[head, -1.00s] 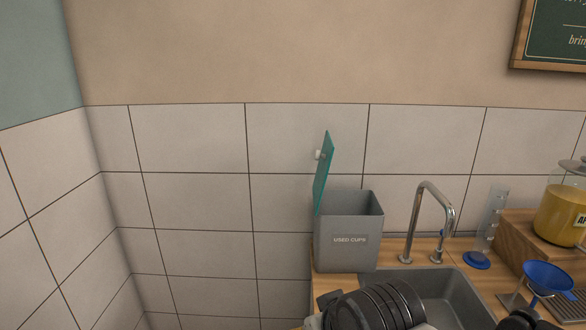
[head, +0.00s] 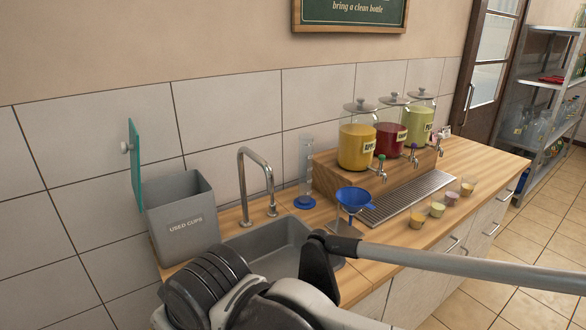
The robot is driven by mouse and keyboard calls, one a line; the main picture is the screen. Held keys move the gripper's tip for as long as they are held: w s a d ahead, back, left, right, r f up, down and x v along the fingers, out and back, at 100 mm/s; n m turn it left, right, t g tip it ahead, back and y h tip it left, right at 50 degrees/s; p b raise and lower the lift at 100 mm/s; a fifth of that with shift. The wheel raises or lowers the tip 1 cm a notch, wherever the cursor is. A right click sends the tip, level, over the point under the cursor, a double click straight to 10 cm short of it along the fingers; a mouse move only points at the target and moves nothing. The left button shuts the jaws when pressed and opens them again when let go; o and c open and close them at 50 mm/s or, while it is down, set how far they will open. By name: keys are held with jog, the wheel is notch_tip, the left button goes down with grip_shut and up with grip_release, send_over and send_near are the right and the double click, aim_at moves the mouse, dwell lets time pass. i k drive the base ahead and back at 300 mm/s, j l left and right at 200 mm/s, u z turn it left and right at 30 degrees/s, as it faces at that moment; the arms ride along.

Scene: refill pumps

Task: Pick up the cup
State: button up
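Several small clear cups stand upright in a row on the wooden counter, in front of the drip tray. The nearest holds orange liquid (head: 416,220), one beside it holds pale green (head: 437,209), one pink (head: 451,198), and the farthest an orange-brown one (head: 467,188). Which of them is the task's cup I cannot tell. My arm crosses the lower picture and runs out at the right edge. My gripper is out of view, so what it holds is hidden.
A grey used-cups bin (head: 185,222) stands at the left with its teal lid (head: 136,165) raised. A sink (head: 270,247) with a tall tap (head: 243,180) follows. A blue funnel (head: 353,198), measuring cylinder (head: 306,170) and juice dispensers (head: 357,145) stand beyond. Floor (head: 540,240) at right looks clear.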

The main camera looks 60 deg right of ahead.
aim_at(438, 206)
jog(key=z, duration=2.9)
